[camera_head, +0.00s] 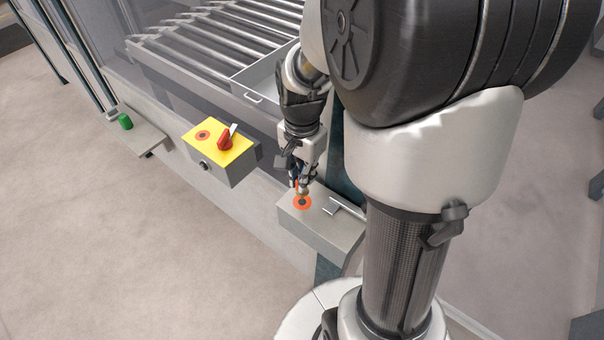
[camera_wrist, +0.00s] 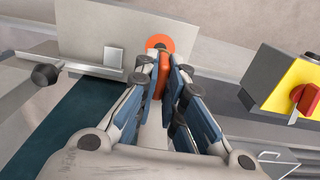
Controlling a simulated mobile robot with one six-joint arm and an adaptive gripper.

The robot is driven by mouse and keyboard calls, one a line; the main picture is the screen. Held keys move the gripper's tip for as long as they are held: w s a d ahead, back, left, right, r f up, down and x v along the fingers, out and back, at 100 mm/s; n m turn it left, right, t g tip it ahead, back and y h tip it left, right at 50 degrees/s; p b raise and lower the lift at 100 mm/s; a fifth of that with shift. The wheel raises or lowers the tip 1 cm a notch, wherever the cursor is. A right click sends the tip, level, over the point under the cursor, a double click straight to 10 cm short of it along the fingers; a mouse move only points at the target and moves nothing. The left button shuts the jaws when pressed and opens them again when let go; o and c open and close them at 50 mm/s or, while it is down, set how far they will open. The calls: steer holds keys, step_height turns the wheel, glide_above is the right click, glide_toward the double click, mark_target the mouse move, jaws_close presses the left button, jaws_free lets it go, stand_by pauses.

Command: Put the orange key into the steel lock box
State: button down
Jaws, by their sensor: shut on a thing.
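My gripper (camera_head: 300,182) points down over the steel lock box (camera_head: 318,223), a grey box with an orange ring (camera_head: 302,203) around a dark opening on its top. In the wrist view my gripper (camera_wrist: 162,82) is shut on the orange key (camera_wrist: 162,76), which sits upright between the blue-padded fingers. The key's lower end meets the orange ring (camera_wrist: 160,43) on the lock box (camera_wrist: 95,30). Whether its tip is inside the opening or only touching it, I cannot tell, as the fingers hide part of it.
A yellow-topped switch box (camera_head: 219,150) with a red rotary switch (camera_head: 225,138) is left of the lock box. A green button (camera_head: 125,121) is further left. A metal hasp (camera_head: 342,208) lies beside the orange ring. A roller table (camera_head: 215,40) is behind.

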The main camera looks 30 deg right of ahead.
steer(key=shift+f, duration=0.2)
stand_by(0.3)
steer(key=shift+f+b, duration=1.65)
steer(key=shift+f, duration=0.5)
steer(key=c, duration=1.6)
jaws_free()
step_height(320, 180, up, 12)
steer(key=shift+r, duration=0.1)
